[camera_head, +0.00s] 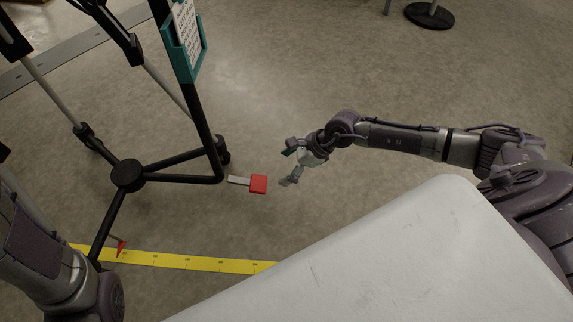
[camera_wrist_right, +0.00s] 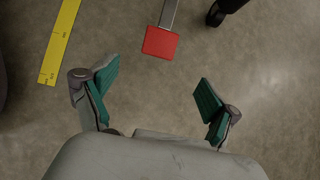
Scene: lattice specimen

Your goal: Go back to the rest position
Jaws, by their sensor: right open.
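My right gripper (camera_head: 287,165) is open and empty, its arm reaching in from the right. In the right wrist view its two green-padded fingers (camera_wrist_right: 157,85) stand wide apart with bare floor between them. A red block (camera_head: 259,184) on the end of a grey metal strip is just left of the fingertips, apart from them. The block also shows in the right wrist view (camera_wrist_right: 160,43), beyond the fingers. What the strip is fixed to is not clear. Part of my left arm shows at lower left; its gripper is out of view.
A black stand (camera_head: 127,175) with spread legs carries a teal-framed sheet (camera_head: 185,40) at left. A yellow measuring strip (camera_head: 185,262) lies on the floor, a small red marker (camera_head: 121,247) near it. A round black base (camera_head: 430,15) stands far right. Floor at upper middle is clear.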

